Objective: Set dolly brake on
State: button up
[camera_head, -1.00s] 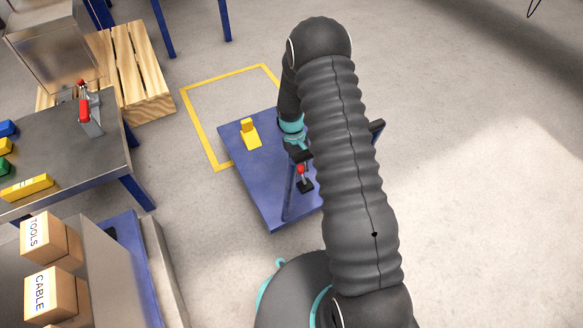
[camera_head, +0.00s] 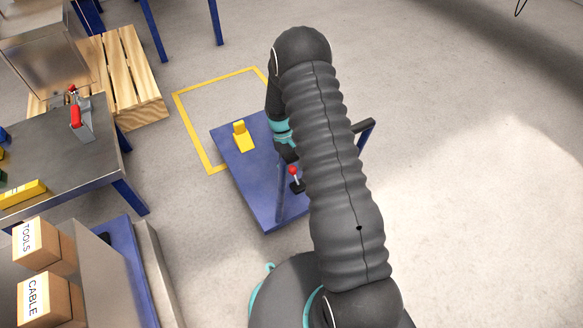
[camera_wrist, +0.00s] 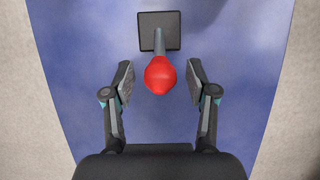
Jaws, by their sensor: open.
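The blue dolly (camera_head: 252,190) stands on the floor in the middle of the head view, partly hidden behind my arm. Its brake lever has a red knob (camera_head: 292,171) on a small dark base, near the dolly's handle frame. In the wrist view the red knob (camera_wrist: 160,75) and its grey shaft rise from a square black plate (camera_wrist: 172,22) on the blue deck (camera_wrist: 85,60). My gripper (camera_wrist: 160,82) is open, with one finger on each side of the knob and a gap to both. In the head view the gripper is mostly hidden by my arm.
A yellow block-shaped piece (camera_head: 242,136) sits on the dolly. Yellow floor tape (camera_head: 192,130) outlines an area behind it. A metal workbench (camera_head: 50,150), a wooden pallet (camera_head: 130,80) and boxes (camera_head: 45,300) stand at left. The floor at right is clear.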

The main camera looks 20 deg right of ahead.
jog(key=v, duration=1.2)
dwell(0.6)
jog(key=s+a+r+t+p, duration=0.1)
jog(key=s+r+t+p, duration=0.1)
jog(key=s+r, duration=0.8)
jog(key=s+a+r+m+t+p, duration=0.1)
jog(key=s+r+t, duration=0.3)
jog(key=s+r, duration=0.7)
jog(key=s+a+r+m+t+p, duration=0.1)
jog(key=s+a+r+t+p, duration=0.1)
jog(key=s+r, duration=0.9)
notch_tip(320, 180, up, 6)
jog(key=shift+a+r+t+y+p, duration=0.1)
jog(key=shift+a+t+y+p, duration=0.25)
jog(key=shift+t+p, duration=0.65)
